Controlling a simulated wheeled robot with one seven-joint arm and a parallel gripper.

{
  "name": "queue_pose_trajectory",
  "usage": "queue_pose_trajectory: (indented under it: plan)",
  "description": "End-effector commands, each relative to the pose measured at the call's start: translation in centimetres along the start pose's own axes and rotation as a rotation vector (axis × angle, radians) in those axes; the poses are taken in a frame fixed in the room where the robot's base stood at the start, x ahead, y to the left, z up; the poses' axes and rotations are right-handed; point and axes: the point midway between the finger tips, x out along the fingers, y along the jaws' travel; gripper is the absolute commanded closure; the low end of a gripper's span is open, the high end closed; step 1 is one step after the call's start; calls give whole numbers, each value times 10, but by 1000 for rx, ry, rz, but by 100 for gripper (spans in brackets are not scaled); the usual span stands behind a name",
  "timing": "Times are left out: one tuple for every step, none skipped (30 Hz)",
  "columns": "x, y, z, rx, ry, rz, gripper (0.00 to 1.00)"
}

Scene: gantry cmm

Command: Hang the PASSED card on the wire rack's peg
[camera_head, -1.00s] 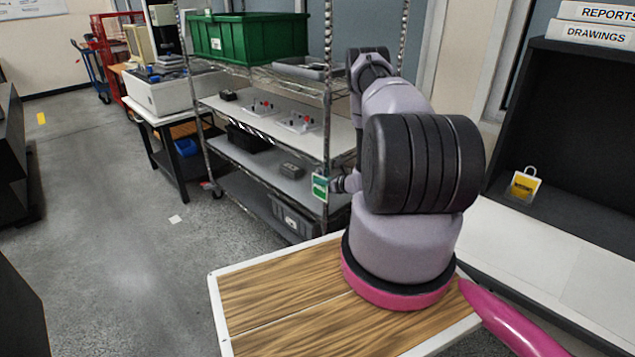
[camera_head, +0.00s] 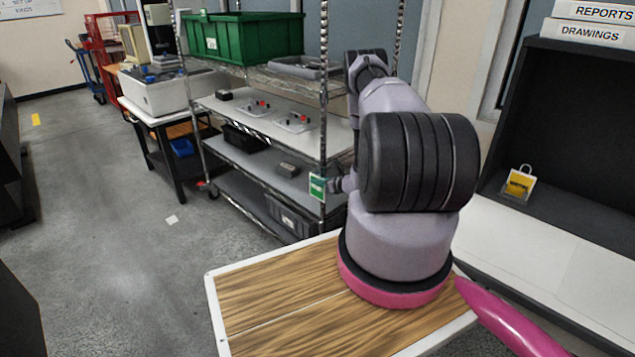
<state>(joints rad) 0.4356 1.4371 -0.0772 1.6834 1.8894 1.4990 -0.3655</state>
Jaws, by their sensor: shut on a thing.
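A small green and white card (camera_head: 317,188) is beside the front right post of the wire rack (camera_head: 324,110), at about the height of its lower shelves. Its lettering is too small to read. My gripper (camera_head: 333,185) is shut on the card's right side and shows only in part behind my arm. The peg cannot be made out; it may be hidden by the card or the post. I cannot tell whether the card touches the rack.
The rack holds a green bin (camera_head: 245,37), trays with small parts and dark boxes. A yellow card (camera_head: 519,184) with a loop stands in the black shelf unit (camera_head: 560,110) at right. A side table (camera_head: 150,112) stands left of the rack. The floor in front is open.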

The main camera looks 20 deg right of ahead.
Motion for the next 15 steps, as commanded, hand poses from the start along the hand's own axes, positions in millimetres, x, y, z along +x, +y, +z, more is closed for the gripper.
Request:
queue_pose_trajectory:
  plan:
    - [0,0,-2,1,3,0,100]
    - [0,0,-3,1,3,0,100]
    - [0,0,-4,1,3,0,100]
    - [0,0,-4,1,3,0,100]
    - [1,0,-4,1,4,1,100]
    - [1,1,-5,1,4,1,100]
    - [1,1,-5,1,4,1,100]
    - [0,1,-5,1,5,1,100]
    - [0,1,-5,1,5,1,100]
    - [0,1,-6,1,6,1,100]
    - [0,1,-6,1,6,1,100]
    - [0,1,-6,1,6,1,79]
    - [0,1,-6,1,6,1,68]
    - [0,1,-6,1,6,1,59]
    - [0,1,-5,1,5,1,59]
